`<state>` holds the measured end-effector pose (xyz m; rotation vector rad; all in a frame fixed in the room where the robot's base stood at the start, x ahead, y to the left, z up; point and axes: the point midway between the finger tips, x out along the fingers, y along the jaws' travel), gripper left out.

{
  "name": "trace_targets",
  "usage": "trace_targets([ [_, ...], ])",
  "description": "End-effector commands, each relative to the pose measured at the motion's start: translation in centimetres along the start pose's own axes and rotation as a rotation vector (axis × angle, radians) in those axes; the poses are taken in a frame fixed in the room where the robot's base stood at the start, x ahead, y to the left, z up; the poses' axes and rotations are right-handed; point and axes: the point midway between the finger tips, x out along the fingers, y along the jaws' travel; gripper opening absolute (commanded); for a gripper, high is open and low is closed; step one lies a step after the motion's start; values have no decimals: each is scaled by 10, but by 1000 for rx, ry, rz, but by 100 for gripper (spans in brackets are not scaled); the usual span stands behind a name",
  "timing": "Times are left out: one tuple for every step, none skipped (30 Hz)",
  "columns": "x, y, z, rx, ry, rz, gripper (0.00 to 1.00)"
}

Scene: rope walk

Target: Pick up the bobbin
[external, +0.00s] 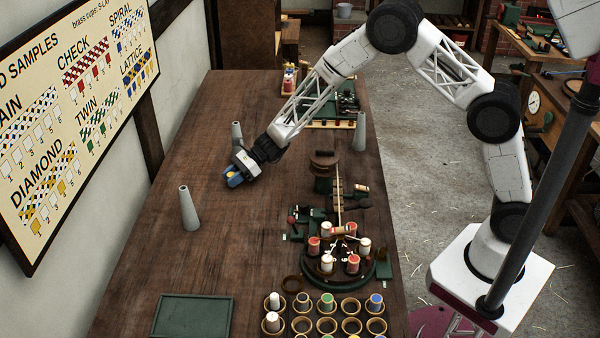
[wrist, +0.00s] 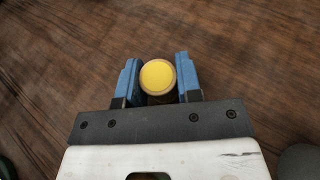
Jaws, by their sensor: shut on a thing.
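The bobbin (wrist: 158,77) shows in the wrist view as a yellow disc with a tan rim, seen end-on. It sits between the two blue fingers of my gripper (wrist: 159,82). The fingers are shut on it from left and right. Most of the bobbin is hidden there. I cannot tell whether the bobbin touches the table.
Grey cones stand on the table, one in front (external: 189,208), one behind my gripper (external: 237,135) and one at right (external: 360,131). A round braiding device (external: 347,283) with bobbins, brass cups (external: 351,326) and a green tray (external: 193,316) are nearer the camera.

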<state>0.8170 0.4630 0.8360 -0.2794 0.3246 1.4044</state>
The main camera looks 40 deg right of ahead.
Motion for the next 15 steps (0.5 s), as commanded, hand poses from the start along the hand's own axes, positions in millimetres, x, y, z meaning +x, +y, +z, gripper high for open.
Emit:
trace_targets([
  [-1, 0, 3, -1, -1, 0, 10],
  [-2, 0, 5, -1, -1, -1, 10],
  [-3, 0, 8, -1, -1, -1, 10],
  [-4, 0, 11, -1, -1, -1, 10],
  [-6, 0, 14, -1, -2, -1, 10],
  [-7, 0, 18, -2, -2, -1, 10],
  [-9, 0, 21, -3, -1, -1, 10],
  [-10, 0, 25, -3, -1, 0, 10],
  [-12, 0, 30, -2, -1, 0, 10],
  [-14, 0, 34, -2, -1, 0, 10],
  [-16, 0, 38, -3, -2, -1, 10],
  [-18, 0, 44, -3, -2, -1, 10],
  [-20, 0, 48, -2, -2, -1, 10],
  [-22, 0, 52, -2, -2, -1, 10],
  [-24, 0, 58, -2, -1, -1, 10],
])
